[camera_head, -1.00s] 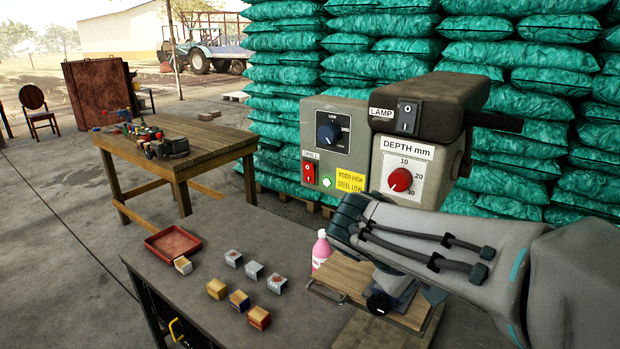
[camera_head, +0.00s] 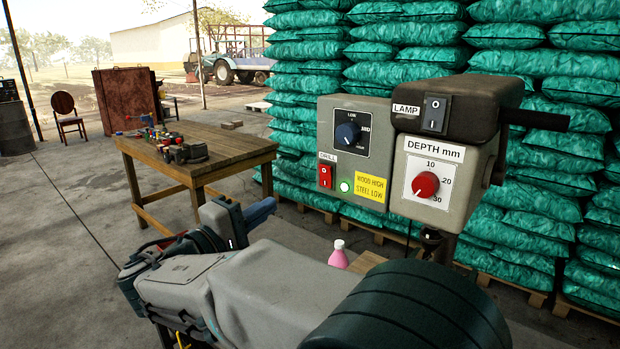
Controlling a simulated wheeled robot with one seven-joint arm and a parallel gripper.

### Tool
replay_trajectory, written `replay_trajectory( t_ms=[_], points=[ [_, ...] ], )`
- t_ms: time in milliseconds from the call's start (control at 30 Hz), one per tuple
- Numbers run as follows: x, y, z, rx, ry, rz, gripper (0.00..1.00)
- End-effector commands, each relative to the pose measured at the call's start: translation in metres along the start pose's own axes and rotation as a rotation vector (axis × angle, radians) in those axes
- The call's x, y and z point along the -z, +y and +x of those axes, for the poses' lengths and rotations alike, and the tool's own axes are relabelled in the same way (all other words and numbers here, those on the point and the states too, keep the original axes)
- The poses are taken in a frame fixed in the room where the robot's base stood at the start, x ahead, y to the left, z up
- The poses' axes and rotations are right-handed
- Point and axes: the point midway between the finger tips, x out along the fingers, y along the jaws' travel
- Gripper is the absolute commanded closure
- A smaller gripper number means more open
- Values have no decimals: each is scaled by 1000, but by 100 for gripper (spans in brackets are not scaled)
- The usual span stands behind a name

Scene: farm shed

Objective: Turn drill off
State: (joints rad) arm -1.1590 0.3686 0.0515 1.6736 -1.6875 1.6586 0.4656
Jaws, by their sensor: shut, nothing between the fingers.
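The drill's grey control box (camera_head: 333,125) hangs at the centre right. Its red drill switch (camera_head: 325,177), under a DRILL label, has a lit green lamp (camera_head: 345,187) beside it. The drill head (camera_head: 440,175) carries a red depth knob (camera_head: 426,184) and a black lamp switch (camera_head: 435,113). A speed knob (camera_head: 347,133) is on the control box. My gripper (camera_head: 268,208) is shut and empty, to the lower left of the red switch and apart from it. My arm hides most of the workbench below.
A pink bottle (camera_head: 338,256) stands behind my arm. Stacked green bags (camera_head: 545,200) fill the space behind the drill.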

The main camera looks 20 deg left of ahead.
Motion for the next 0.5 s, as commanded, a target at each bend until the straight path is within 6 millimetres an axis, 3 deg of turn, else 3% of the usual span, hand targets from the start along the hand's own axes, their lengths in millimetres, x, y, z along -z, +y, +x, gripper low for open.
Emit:
replay_trajectory(
  t_ms=[267,500],
  points=[
    [-2,0,8,2,-9,-2,100],
    [-2,2,44,3,-9,-4,100]
  ],
)
